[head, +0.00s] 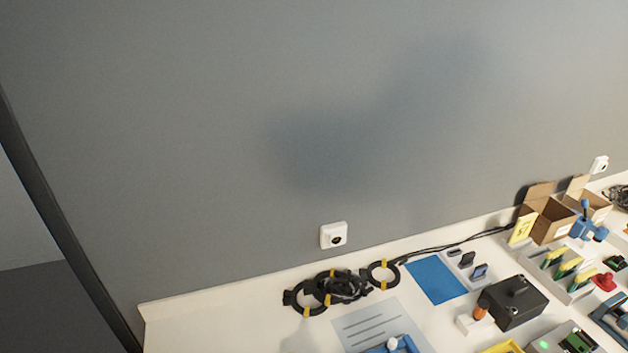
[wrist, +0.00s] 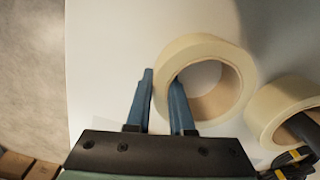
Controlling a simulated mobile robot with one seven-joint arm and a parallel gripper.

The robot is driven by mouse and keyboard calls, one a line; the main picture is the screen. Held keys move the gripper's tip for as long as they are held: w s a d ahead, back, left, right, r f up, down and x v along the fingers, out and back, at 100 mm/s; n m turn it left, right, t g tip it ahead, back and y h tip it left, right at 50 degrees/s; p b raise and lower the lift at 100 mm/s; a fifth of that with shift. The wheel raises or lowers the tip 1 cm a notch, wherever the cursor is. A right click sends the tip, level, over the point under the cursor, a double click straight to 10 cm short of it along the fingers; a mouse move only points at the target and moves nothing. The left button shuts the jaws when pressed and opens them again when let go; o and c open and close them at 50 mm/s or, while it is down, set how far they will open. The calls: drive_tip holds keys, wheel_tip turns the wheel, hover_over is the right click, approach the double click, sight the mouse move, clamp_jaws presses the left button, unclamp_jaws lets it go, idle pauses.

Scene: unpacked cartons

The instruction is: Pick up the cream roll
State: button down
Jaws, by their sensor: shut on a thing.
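The cream roll (wrist: 197,46), a wide ring of tape with an open hole, is in the middle of the wrist view over a white surface. My gripper (wrist: 162,77) has two blue fingers, one outside the roll and one inside its hole. It is shut on the roll's near left wall. I cannot tell whether the roll touches the surface below. Neither the roll nor my gripper shows in the head view.
A second cream roll (wrist: 270,104) is close by on the right, with dark items beside it. The white surface's left edge is near. The head view shows coiled black cables (head: 343,286), a blue sheet (head: 436,279), a black box (head: 513,302) and open cartons (head: 549,220).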

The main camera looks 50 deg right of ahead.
idle(0.4)
wheel_tip(320, 180, up, 10)
drive_tip(key=shift+r+p, duration=0.1)
drive_tip(key=shift+p, duration=0.25)
